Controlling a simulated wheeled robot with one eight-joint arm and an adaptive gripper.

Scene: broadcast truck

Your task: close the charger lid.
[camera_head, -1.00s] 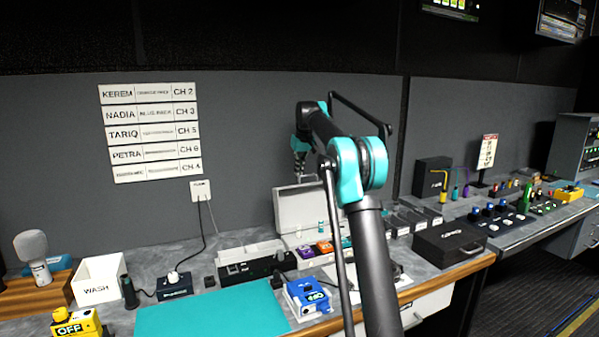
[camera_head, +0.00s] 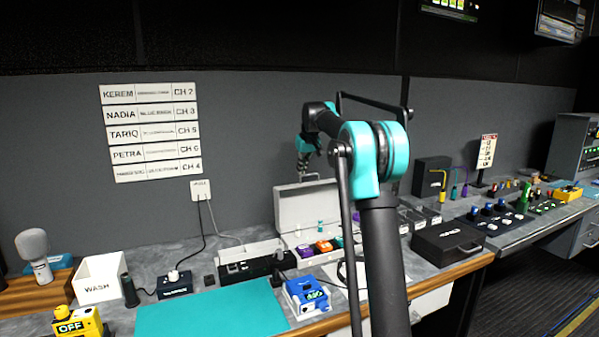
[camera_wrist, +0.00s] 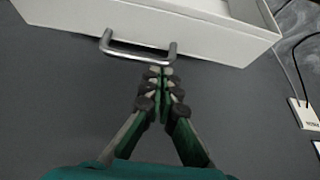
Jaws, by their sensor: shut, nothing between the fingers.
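The charger looks like a white case on the bench, with its lid (camera_head: 292,212) standing raised at the back and coloured packs (camera_head: 324,247) in its base. The lid's metal handle (camera_head: 309,177) is at its upper edge. In the wrist view the white lid (camera_wrist: 215,38) fills the top, with the handle (camera_wrist: 138,50) sticking out towards me. My gripper (camera_wrist: 161,72) is shut and empty, its tips close to the handle's right part; I cannot tell whether they touch. In the head view my gripper (camera_head: 303,174) is at the lid's top edge. My arm hides the case's right side.
A blue device (camera_head: 306,297) and a teal mat (camera_head: 210,313) lie in front. A black and white unit (camera_head: 250,265) stands left of the case, a black case (camera_head: 447,240) to the right. A grey wall panel rises behind. A cable hangs from a wall socket (camera_head: 201,190).

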